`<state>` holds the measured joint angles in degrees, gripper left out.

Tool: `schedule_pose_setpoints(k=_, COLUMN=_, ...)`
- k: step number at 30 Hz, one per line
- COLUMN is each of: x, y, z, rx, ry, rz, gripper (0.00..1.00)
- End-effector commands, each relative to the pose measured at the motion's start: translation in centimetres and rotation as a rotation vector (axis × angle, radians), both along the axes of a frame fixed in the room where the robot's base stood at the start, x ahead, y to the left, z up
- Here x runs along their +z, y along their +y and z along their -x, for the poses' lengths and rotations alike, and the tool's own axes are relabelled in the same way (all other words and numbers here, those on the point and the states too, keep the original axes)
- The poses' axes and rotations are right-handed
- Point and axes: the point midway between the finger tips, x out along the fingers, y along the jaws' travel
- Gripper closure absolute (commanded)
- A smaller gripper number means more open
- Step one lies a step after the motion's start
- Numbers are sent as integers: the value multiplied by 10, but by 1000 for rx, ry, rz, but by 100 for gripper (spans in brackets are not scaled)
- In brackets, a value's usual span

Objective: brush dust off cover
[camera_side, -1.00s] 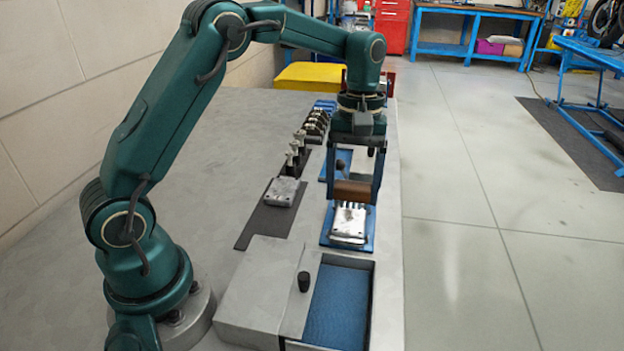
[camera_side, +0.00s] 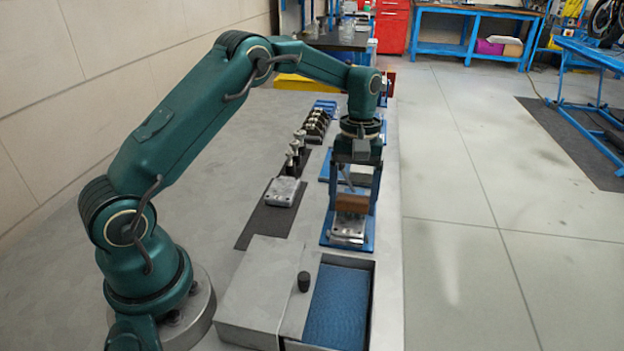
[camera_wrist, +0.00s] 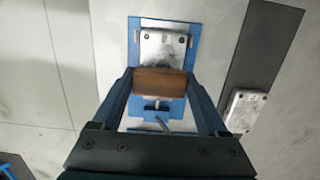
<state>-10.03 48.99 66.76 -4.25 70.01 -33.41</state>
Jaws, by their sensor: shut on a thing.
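My gripper (camera_side: 351,206) is shut on a brown wooden brush (camera_side: 351,203), held crosswise between its fingers. The brush also shows in the wrist view (camera_wrist: 160,83). The silver metal cover (camera_side: 347,231) lies on a blue fixture (camera_side: 327,240). The brush is low over the far part of the cover and hides that part; I cannot tell for certain whether it touches. In the wrist view the cover (camera_wrist: 165,46) shows just beyond the brush, with a dark grey smudge beside it that could be dust or bristles.
A similar metal cover (camera_side: 284,191) lies on a dark mat (camera_side: 262,229) to the left, with a row of metal parts (camera_side: 299,146) behind it. A grey box (camera_side: 257,290) with a black knob and a blue-lined compartment (camera_side: 340,306) stands in front. Another blue fixture is behind my gripper.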

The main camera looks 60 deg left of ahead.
Motion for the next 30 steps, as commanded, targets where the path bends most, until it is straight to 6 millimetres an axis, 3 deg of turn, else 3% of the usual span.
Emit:
schedule_pose_setpoints(k=18, x=-1, y=26, z=-25, rx=1, ry=-1, rz=-1, gripper=68)
schedule_pose_setpoints(k=30, x=0, y=10, z=-9, rx=-1, ry=3, rz=0, gripper=68)
